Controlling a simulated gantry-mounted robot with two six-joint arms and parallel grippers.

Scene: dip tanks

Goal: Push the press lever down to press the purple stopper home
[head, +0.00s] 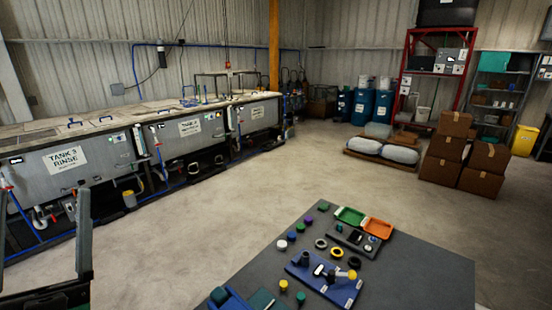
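The press appears to be a blue base plate (345,292) on the dark grey table, with small dark and white parts on top. A lever-like part with a yellow knob (352,275) sticks out to the right over the plate. A small purple piece (308,220), possibly the stopper, is near the table's far left edge, apart from the plate. Whether another purple piece is in the press is too small to tell.
The dark grey table (420,275) is clear on its right side. A green tray (350,216), an orange tray (378,228) and several small coloured caps and rings are around the plate. Open floor surrounds the table.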

